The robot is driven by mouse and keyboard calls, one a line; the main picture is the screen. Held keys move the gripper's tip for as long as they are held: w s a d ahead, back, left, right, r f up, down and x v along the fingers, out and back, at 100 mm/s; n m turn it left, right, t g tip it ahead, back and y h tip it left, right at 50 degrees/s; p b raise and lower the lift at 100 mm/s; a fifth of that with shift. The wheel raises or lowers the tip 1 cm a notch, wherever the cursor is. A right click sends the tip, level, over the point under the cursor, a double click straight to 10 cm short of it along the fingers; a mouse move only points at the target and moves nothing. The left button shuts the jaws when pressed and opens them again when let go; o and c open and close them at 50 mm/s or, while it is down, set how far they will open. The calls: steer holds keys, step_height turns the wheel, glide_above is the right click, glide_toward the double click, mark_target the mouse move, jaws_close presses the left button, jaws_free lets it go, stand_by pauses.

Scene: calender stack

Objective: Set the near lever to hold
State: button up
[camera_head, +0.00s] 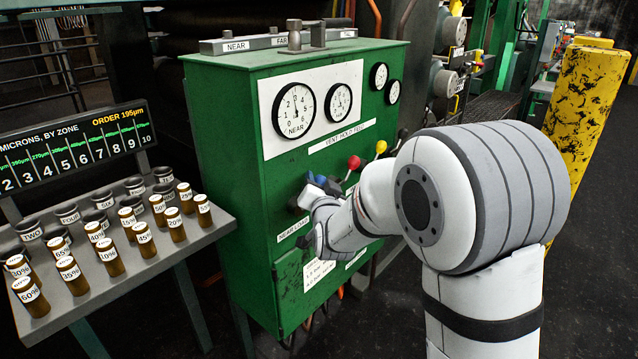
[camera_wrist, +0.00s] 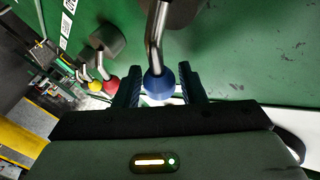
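A green control cabinet (camera_head: 225,130) carries short levers with coloured knobs. The blue knob (camera_wrist: 158,82), on a bent metal shaft, is at the nearest end of the row; it also shows in the head view (camera_head: 320,180), partly hidden by my gripper. My gripper (camera_wrist: 158,72) is open, with one finger on each side of the blue knob and small gaps seemingly left. A strip reading VENT HOLD FEED (camera_head: 342,136) runs above the levers. The lever's exact setting is unclear.
A red knob (camera_head: 353,162) and a yellow knob (camera_head: 381,147) sit farther along the row. Two large dials (camera_head: 295,111) are above. A shelf (camera_head: 130,283) with several brown labelled cylinders stands left. A yellow post (camera_head: 585,110) stands right.

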jaws_close()
stand_by(0.4)
